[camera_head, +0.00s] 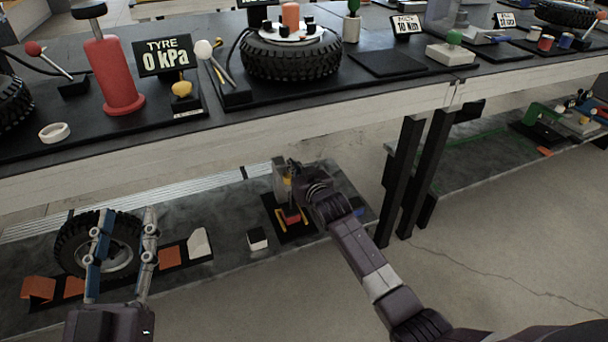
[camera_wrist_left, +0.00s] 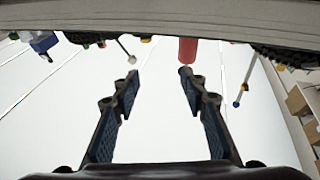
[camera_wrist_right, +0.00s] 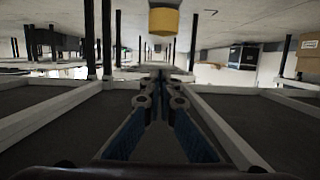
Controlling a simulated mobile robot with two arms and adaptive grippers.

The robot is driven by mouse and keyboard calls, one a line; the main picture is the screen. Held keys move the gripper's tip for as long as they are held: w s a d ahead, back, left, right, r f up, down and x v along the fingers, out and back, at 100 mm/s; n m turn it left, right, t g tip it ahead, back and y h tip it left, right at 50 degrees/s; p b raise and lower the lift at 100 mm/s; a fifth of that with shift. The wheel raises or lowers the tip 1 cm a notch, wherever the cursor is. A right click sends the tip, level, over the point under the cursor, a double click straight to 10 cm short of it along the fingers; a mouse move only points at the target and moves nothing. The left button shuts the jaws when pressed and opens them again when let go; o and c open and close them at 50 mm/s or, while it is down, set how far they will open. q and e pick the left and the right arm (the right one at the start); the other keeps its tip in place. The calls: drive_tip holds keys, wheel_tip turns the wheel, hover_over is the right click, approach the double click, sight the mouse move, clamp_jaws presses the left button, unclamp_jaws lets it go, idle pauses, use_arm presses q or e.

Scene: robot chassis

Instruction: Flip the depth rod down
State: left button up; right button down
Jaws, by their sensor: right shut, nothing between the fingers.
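No depth rod can be made out for certain. On the lower shelf, a small black-based device with red and yellow parts (camera_head: 291,216) and a grey upright block (camera_head: 279,180) sits partly hidden by my right arm. My right gripper (camera_head: 297,168) is beside the block's top; its fingers are small and dark there. In the right wrist view my right gripper (camera_wrist_right: 160,78) is shut and empty, with a yellow cylinder (camera_wrist_right: 164,20) above and ahead of its tips. My left gripper (camera_head: 126,214) is open and empty, in front of the shelf's tyre; it also shows open in the left wrist view (camera_wrist_left: 158,75).
The upper bench edge (camera_head: 230,143) overhangs the lower shelf. Black table legs (camera_head: 420,170) stand close to the right of my right arm.

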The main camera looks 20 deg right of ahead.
use_arm(q)
drive_tip(key=s+a+f+g+y+p, duration=0.1)
drive_tip(key=f+g, duration=0.3)
drive_tip(key=f, duration=0.5)
drive_tip(key=s+a+f+g+y+p, duration=0.2)
drive_tip(key=f+g, duration=0.3)
drive_tip(key=f, duration=0.4)
drive_tip(key=shift+s, duration=0.15)
use_arm(e)
drive_tip(key=v, duration=0.8)
drive_tip(key=shift+s+r, duration=0.2)
drive_tip(key=shift+s, duration=0.15)
